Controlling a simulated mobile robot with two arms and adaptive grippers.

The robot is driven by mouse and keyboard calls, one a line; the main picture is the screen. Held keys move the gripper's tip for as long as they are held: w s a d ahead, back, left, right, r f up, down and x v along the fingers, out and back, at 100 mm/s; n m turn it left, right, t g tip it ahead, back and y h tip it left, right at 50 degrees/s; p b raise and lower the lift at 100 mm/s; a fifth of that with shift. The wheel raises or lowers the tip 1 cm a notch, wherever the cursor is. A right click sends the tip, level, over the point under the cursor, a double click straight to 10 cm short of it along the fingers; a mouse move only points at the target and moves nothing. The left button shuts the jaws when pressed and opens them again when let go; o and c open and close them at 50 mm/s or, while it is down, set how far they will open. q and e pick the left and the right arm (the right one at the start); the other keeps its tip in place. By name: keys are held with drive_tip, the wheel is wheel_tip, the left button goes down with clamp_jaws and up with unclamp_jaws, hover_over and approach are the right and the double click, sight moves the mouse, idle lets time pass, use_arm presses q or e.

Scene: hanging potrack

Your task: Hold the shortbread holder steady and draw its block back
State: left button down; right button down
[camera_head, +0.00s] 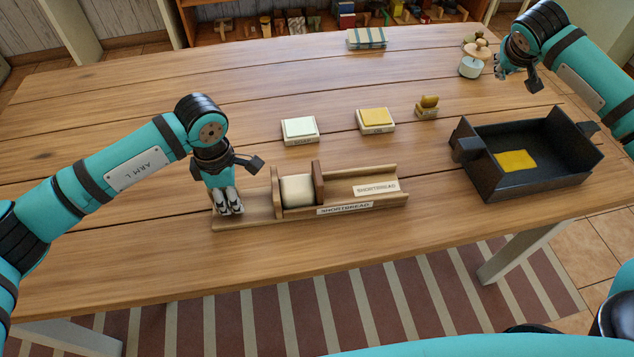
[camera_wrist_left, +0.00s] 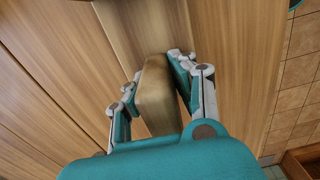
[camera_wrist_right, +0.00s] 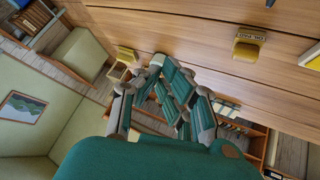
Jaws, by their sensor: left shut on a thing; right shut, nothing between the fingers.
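The wooden shortbread holder (camera_head: 362,202) lies on the table, with "SHORTBREAD" labels on its front and right part. A pale cream piece (camera_head: 297,190) sits in it between a left upright plate (camera_head: 275,192) and a darker brown upright block (camera_head: 318,181). My left gripper (camera_head: 230,203) is at the holder's left end, pointing down. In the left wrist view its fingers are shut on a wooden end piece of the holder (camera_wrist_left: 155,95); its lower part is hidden. My right gripper (camera_head: 515,68) is raised at the upper right, away from the holder, shut and empty.
A dark tray (camera_head: 485,185) with a yellow piece in it stands at the right. The table in front of the holder is clear.

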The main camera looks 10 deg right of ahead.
drive_tip(key=a+n+g+y, duration=0.2)
drive_tip(key=a+n+y, duration=0.6)
drive_tip(key=a, duration=2.2)
wheel_tip(320, 180, up, 2)
drive_tip(key=n+g+h, duration=0.2)
drive_tip(key=n+g, duration=0.2)
drive_tip(key=n, duration=1)
hover_over(318, 184)
drive_tip(key=w+a, duration=0.2)
drive_tip(key=a, duration=0.1)
drive_tip(key=f, duration=1.2)
drive_tip(key=shift+w+d, duration=0.2)
drive_tip(key=shift+w, duration=0.2)
drive_tip(key=shift+d, duration=0.15)
